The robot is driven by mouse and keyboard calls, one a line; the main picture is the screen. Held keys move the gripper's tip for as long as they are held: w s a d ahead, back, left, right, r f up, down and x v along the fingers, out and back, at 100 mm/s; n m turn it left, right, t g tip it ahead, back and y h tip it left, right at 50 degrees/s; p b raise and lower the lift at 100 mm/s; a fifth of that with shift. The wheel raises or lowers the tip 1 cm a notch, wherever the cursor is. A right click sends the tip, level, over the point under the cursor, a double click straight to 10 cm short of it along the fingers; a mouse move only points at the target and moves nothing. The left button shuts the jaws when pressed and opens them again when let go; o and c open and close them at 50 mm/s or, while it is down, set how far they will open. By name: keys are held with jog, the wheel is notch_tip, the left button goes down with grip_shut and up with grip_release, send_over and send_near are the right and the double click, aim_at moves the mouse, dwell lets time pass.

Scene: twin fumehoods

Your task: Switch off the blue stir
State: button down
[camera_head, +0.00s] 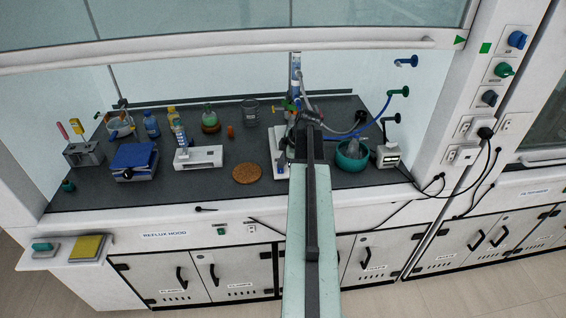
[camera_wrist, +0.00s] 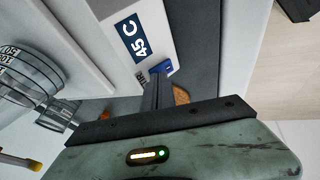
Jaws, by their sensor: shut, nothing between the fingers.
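A white stirrer with a dark blue "45 C" display (camera_wrist: 139,40) fills the upper middle of the wrist view. A small blue switch (camera_wrist: 163,68) sits on its front edge. My gripper (camera_wrist: 157,78) is shut and empty, with its narrow dark fingertips at or just beside the switch. Whether they touch it I cannot tell, and they hide part of it. In the head view a white base (camera_head: 279,150), apparently the same stirrer, stands left of my arm and is partly covered by it.
A cork ring (camera_head: 247,174) lies left of the stirrer. A teal bowl (camera_head: 351,155) stands to the right. Graduated glassware (camera_wrist: 28,75) is close to my gripper on the left in the wrist view.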

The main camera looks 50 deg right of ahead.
jog(key=shift+s+a+f, duration=0.25)
jog(key=shift+s+a, duration=0.15)
jog(key=shift+s, duration=0.3)
jog(key=shift+a+r, duration=0.1)
jog(key=shift+r, duration=0.15)
jog(key=a+p+v, duration=0.1)
jog(key=p+v, duration=1.1)
jog(key=v, duration=0.1)
jog(key=shift+w+d+r, duration=0.2)
jog(key=shift+w+d, duration=0.05)
jog(key=shift+w, duration=0.15)
